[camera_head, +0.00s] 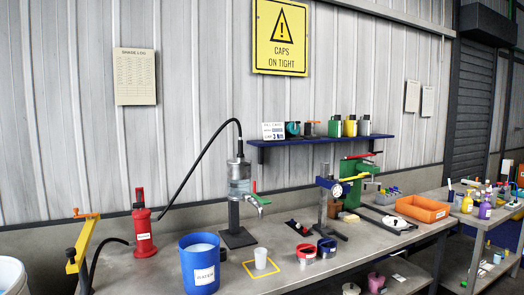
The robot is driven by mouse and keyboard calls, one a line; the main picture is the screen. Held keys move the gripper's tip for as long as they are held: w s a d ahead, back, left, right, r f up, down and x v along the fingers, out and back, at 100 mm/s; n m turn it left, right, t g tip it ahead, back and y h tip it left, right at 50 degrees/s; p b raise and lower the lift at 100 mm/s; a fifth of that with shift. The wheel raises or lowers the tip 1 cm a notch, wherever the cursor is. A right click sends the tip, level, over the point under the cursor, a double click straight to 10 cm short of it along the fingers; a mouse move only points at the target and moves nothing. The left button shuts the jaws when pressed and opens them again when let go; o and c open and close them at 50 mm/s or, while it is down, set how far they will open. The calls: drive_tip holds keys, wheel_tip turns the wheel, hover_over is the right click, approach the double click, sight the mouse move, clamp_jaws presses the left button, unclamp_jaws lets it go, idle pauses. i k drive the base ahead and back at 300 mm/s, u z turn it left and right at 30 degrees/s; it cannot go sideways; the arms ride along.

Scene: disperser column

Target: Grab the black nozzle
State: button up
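A steel cylinder (239,178) on a black stand (238,236) stands on the grey workbench (300,270). A black hose (200,160) arches from its top down to the left, and its lower end is just above and right of a red canister-like device (144,234). This lower end (162,213) is dark and slim; I cannot tell whether it is the black nozzle. A second black hose (108,240) runs from the red device to the left. My gripper is not in view.
A blue bucket (200,268) stands in front of the cylinder. A white cup (260,258) sits inside a yellow square outline. Small red and blue tins, a press-like stand (330,200) and an orange tray (423,208) are to the right. A yellow post (84,245) is at the left.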

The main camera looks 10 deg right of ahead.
sight(240, 155)
drive_tip(key=z, duration=0.5)
drive_tip(key=i, duration=2.3)
drive_tip(key=u, duration=0.45)
